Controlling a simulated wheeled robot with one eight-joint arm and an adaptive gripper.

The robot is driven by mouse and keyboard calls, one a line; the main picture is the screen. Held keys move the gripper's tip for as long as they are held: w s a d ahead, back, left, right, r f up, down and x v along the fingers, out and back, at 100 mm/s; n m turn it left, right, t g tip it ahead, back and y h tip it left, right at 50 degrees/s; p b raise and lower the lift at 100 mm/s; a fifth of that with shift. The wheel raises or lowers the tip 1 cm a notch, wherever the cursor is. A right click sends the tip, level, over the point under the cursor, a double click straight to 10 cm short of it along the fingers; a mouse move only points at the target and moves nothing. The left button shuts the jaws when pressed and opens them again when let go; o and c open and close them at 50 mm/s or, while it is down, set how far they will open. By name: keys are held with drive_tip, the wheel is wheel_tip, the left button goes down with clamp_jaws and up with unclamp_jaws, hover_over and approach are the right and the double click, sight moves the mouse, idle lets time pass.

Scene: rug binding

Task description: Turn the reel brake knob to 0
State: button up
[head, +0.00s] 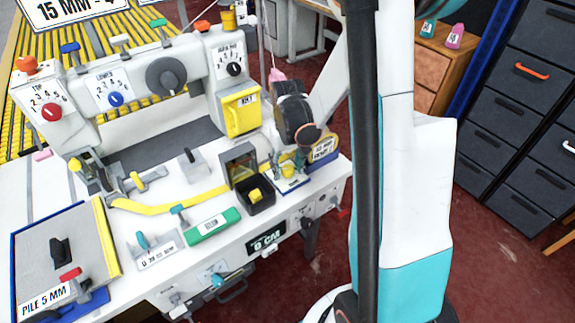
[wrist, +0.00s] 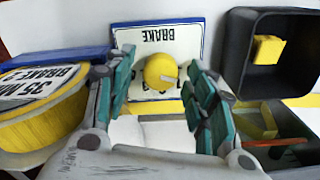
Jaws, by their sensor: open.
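In the wrist view the yellow round brake knob (wrist: 158,72) sits on a white plate (wrist: 190,38) with a blue border. The plate's word BRAKE reads upside down. A pale pointer mark on the knob points right and slightly down; most scale figures are hidden by my fingers. My gripper (wrist: 162,62) is open, with one teal finger on each side of the knob. Gaps show between fingers and knob; contact is not visible. In the head view my gripper (head: 291,162) is over the small blue-edged brake plate (head: 290,187), largely covering the knob.
A yellow reel labelled 35 MM BRAKE (wrist: 45,100) stands close left of my fingers in the wrist view. A black open box (wrist: 238,75) with a yellow block is close on the right. In the head view, the yellow box (head: 241,112) stands behind.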

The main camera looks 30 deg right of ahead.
sight(287, 168)
drive_tip(key=shift+r, duration=0.1)
wheel_tip(287, 168, up, 12)
idle(0.5)
idle(0.4)
